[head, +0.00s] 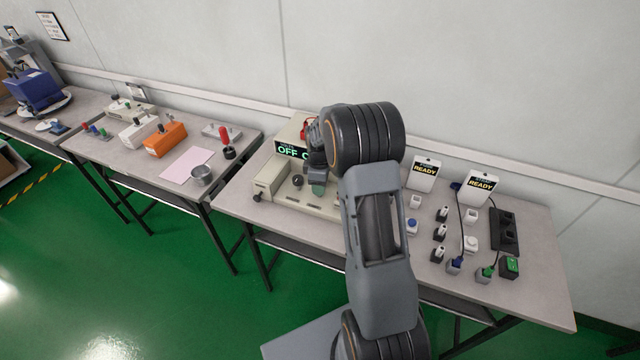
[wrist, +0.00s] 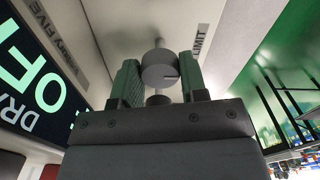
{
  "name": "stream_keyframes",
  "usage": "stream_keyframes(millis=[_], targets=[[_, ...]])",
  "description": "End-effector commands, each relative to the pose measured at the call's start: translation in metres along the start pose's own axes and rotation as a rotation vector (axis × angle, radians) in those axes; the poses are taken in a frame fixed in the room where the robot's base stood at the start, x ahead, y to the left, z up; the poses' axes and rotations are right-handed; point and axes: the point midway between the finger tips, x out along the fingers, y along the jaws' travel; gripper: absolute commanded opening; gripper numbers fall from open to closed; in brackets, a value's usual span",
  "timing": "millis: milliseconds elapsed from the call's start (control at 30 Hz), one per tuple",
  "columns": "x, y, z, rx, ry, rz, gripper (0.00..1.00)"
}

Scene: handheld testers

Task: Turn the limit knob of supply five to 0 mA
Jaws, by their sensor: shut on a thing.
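Supply five is a pale beige unit with a black display (head: 290,150) in the head view, its green text reading "OFF" and cut off by my arm. In the wrist view the display (wrist: 35,85) is at the left, tilted, beside partly readable "FIVE" lettering. The limit knob (wrist: 160,66) is a round grey knob with a dark pointer line toward the right, near the "LIMIT" label (wrist: 201,40). My gripper (wrist: 160,80) has one green-padded finger on each side of the knob and is shut on it. In the head view my gripper (head: 318,187) hides the knob.
Another dark knob (head: 297,180) stands on the panel left of my gripper. Small testers, plugs and two "READY" signs (head: 423,174) occupy the bench to the right. A second table (head: 225,150) with an orange box (head: 166,139) stands left, past a gap.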

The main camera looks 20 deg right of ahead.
Motion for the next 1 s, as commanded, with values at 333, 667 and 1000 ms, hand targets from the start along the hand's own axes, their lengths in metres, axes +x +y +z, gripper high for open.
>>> stream_keyframes(millis=[333, 667, 1000], targets=[[-0.001, 0.000, 0.000, -0.002, 0.000, 0.002, 0.52], [0.000, 0.000, 0.000, 0.000, 0.000, 0.001, 0.65], [-0.038, 0.001, -0.001, -0.001, 0.002, 0.006, 0.65]])
